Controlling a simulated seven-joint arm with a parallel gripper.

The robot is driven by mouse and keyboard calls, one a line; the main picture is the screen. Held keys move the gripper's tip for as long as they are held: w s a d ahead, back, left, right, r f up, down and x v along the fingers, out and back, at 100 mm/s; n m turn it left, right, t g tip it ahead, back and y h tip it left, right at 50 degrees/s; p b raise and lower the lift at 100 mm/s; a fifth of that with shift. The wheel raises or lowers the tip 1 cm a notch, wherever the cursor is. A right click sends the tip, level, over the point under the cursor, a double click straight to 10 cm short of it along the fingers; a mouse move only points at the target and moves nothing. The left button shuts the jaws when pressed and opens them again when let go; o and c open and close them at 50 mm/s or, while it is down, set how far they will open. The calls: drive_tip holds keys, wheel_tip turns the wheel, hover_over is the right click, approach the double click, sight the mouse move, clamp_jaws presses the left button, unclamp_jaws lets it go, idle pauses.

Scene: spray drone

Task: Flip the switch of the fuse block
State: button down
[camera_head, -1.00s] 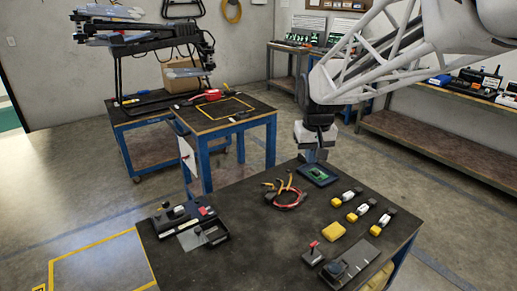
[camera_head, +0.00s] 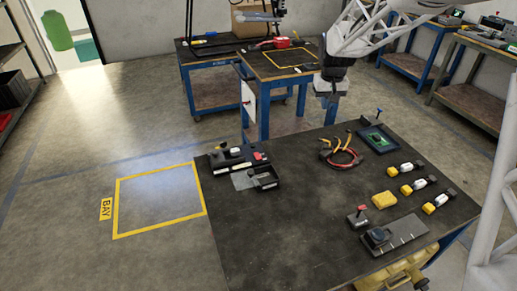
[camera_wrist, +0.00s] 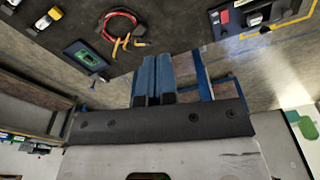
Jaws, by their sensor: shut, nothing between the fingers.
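The near table (camera_head: 290,230) carries a black block with a red switch (camera_head: 238,158) at its left side; it shows partly at the top right of the wrist view (camera_wrist: 245,14). A small black base with a red-tipped lever (camera_head: 358,216) stands toward the table's right front. I cannot tell for certain which of the two is the fuse block. My gripper (camera_head: 330,112) hangs at the far edge of the table, to the right of the black block and well apart from both. In the wrist view its blue fingers (camera_wrist: 153,58) are together and empty.
A red cable loop (camera_head: 343,157), a green board in a tray (camera_head: 378,139), a yellow block (camera_head: 384,200) and several yellow-white-black parts lie on the right half. A flat black unit (camera_head: 390,238) is at the front. The table's middle and left front are clear.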

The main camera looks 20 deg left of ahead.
drive_tip(key=w+a+f+n, duration=0.1)
drive_tip(key=w+a+f, duration=0.2)
drive_tip(key=a+f, duration=0.3)
drive_tip(key=w+a+f+n, duration=0.1)
drive_tip(key=w+a+f, duration=0.25)
drive_tip(key=a, duration=0.45)
drive_tip(key=n+g, duration=0.1)
hover_over(256, 153)
wheel_tip(256, 153, down, 14)
drive_tip(key=shift+s, duration=0.15)
drive_tip(key=shift+d+f, duration=0.1)
drive_tip(key=shift+f, duration=0.05)
wheel_tip(256, 153, down, 14)
drive_tip(key=shift+r, duration=0.15)
drive_tip(key=shift+h, duration=0.3)
